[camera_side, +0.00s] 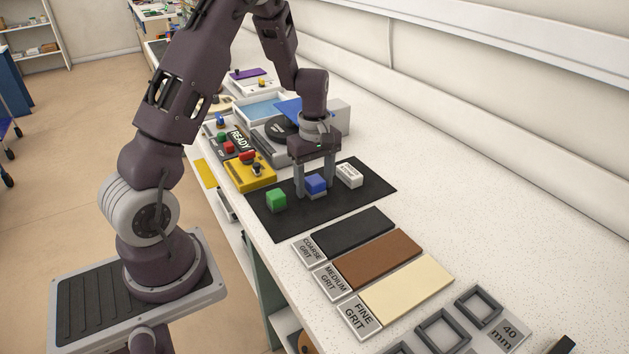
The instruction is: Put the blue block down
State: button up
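The blue block (315,184) is between the two fingers of my gripper (315,186), above or on the black mat (285,229). The fingers stand against its left and right sides with no clear gap, so my gripper looks shut on it. The fingers point down and their tips are close to the mat. I cannot tell whether the block's underside touches the mat. A green block (276,200) sits on the mat to the left, apart from the fingers. A white labelled block (349,175) sits on the mat to the right.
A yellow control box (250,174) with a red knob stands just behind the mat's left edge. A grey machine (272,143) is behind my gripper. Black, brown and cream grit plates (406,289) lie in front. Bare counter (480,205) is free on the right.

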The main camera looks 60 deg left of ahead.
aim_at(315, 179)
jog(key=s+d+r+m+t, duration=0.1)
jog(key=d+r+m, duration=0.15)
jog(key=r, duration=0.65)
jog(key=s+d+r+m, duration=0.1)
jog(key=s+d+r, duration=0.15)
jog(key=r, duration=0.65)
jog(key=s+d+r+m+t, duration=0.2)
jog(key=s+d+m, duration=0.4)
jog(key=s+m, duration=0.1)
jog(key=s+d+r+m+t, duration=0.2)
jog(key=s+d+m, duration=0.4)
jog(key=s, duration=0.4)
jog(key=shift+d+m+t, duration=0.15)
jog(key=shift+m+t, duration=0.15)
jog(key=shift+m, duration=0.45)
